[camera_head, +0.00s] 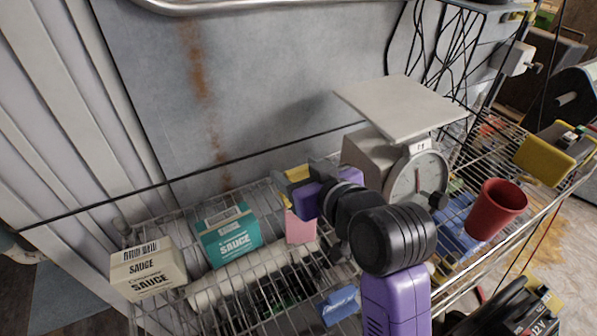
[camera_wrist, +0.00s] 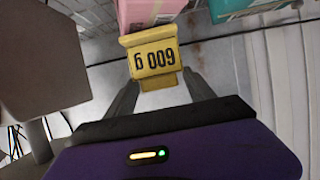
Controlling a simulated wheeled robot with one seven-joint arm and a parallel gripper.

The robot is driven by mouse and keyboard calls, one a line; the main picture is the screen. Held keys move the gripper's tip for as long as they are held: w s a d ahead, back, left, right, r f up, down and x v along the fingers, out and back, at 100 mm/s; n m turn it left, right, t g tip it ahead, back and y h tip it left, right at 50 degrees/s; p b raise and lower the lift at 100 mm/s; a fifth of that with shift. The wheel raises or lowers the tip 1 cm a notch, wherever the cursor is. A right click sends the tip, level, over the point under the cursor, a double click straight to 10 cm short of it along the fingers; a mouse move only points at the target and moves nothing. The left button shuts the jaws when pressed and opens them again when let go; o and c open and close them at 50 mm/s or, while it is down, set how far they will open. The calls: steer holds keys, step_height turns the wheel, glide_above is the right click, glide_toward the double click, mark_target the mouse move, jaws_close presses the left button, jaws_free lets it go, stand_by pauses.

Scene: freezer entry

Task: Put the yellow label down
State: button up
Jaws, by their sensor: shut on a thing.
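In the head view the yellow label (camera_head: 298,174) sits at the tip of my gripper (camera_head: 290,186), above the wire shelf and close to the top of a pink box (camera_head: 300,228). Whether the label touches the pink box cannot be told. My purple gripper body hides part of this area.
A teal sauce box (camera_head: 228,238) and a cream sauce box (camera_head: 148,270) stand left on the wire shelf. A scale (camera_head: 414,178) stands right of my gripper, its flat pan raised. A red cup (camera_head: 496,209) is farther right. A grey wall rises behind.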

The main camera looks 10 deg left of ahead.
steer(key=shift+f, duration=0.25)
steer(key=shift+f, duration=0.15)
steer(key=o, duration=1.3)
steer(key=shift+s+d+r, duration=0.15)
steer(key=shift+r, duration=0.1)
steer(key=v, duration=1.1)
steer(key=shift+s+d+b, duration=0.15)
steer(key=shift+s+b, duration=0.05)
steer(key=shift+b, duration=0.15)
